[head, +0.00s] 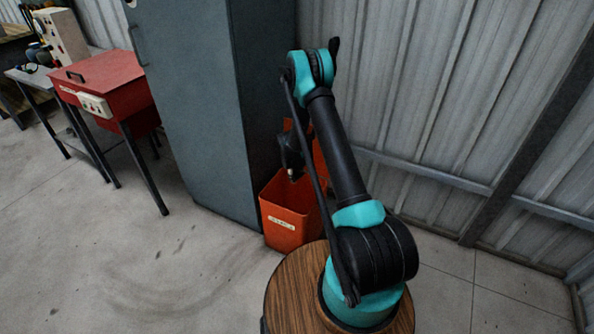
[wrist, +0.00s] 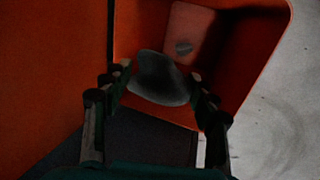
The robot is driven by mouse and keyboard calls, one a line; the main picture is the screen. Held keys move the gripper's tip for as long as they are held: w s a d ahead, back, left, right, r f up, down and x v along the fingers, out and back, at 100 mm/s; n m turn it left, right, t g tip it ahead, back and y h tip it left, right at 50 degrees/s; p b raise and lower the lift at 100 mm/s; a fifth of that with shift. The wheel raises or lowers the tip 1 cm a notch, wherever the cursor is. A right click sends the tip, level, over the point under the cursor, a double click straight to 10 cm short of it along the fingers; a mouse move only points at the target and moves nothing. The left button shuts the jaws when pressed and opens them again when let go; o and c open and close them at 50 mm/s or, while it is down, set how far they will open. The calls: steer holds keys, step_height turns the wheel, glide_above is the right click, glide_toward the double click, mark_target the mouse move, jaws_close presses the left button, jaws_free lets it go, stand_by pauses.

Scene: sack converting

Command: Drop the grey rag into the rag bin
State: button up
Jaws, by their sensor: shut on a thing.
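The rag bin (head: 284,228) is an open orange-red box with a pale label, on the floor against the grey cabinet. In the wrist view its inside wall (wrist: 262,45) shows below my gripper. My gripper (head: 292,174) hangs over the bin's open top in the head view. In the wrist view my gripper (wrist: 158,88) is shut on the grey rag (wrist: 160,72), a crumpled dark grey lump between the fingertips, seen against the bin's inside. I cannot make out the rag in the head view.
A tall grey cabinet (head: 200,100) stands just left of the bin. Behind is a corrugated metal wall (head: 440,90). A red box on legs (head: 105,83) stands further left. A small grey patch (wrist: 183,47) shows inside the bin. Open floor (head: 120,255) lies at the left front.

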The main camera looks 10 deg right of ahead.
mark_target(297, 177)
steer(key=shift+f, duration=1.55)
steer(key=o, duration=1.2)
steer(key=v, duration=1.2)
steer(key=shift+w, duration=0.1)
steer(key=shift+r, duration=0.1)
